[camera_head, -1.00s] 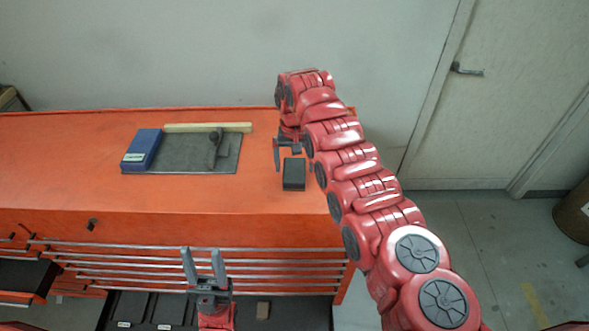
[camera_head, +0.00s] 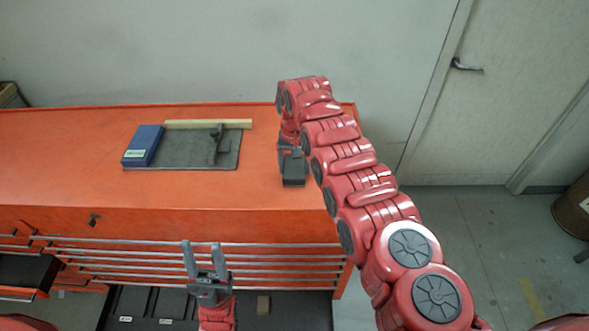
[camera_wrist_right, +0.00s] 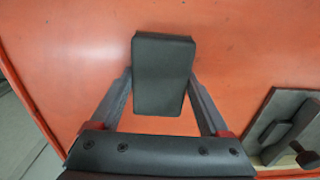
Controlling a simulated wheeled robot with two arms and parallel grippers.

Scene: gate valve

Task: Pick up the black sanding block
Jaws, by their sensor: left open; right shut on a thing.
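The black sanding block (camera_head: 294,172) is at the right end of the orange bench top, below my right gripper (camera_head: 291,157) in the head view. In the right wrist view the block (camera_wrist_right: 163,72) sits between the two fingers of my right gripper (camera_wrist_right: 162,90), which are shut on its sides. I cannot tell whether the block is clear of the bench top. My left gripper (camera_head: 204,260) is open and empty, fingers pointing up, in front of the bench drawers and away from the block.
On the orange bench (camera_head: 70,165) a grey mat (camera_head: 190,160) holds a blue box (camera_head: 143,146) and a dark tool (camera_head: 217,145), with a wooden strip (camera_head: 208,124) at its back edge. An open lower drawer (camera_head: 150,305) lies near my left gripper.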

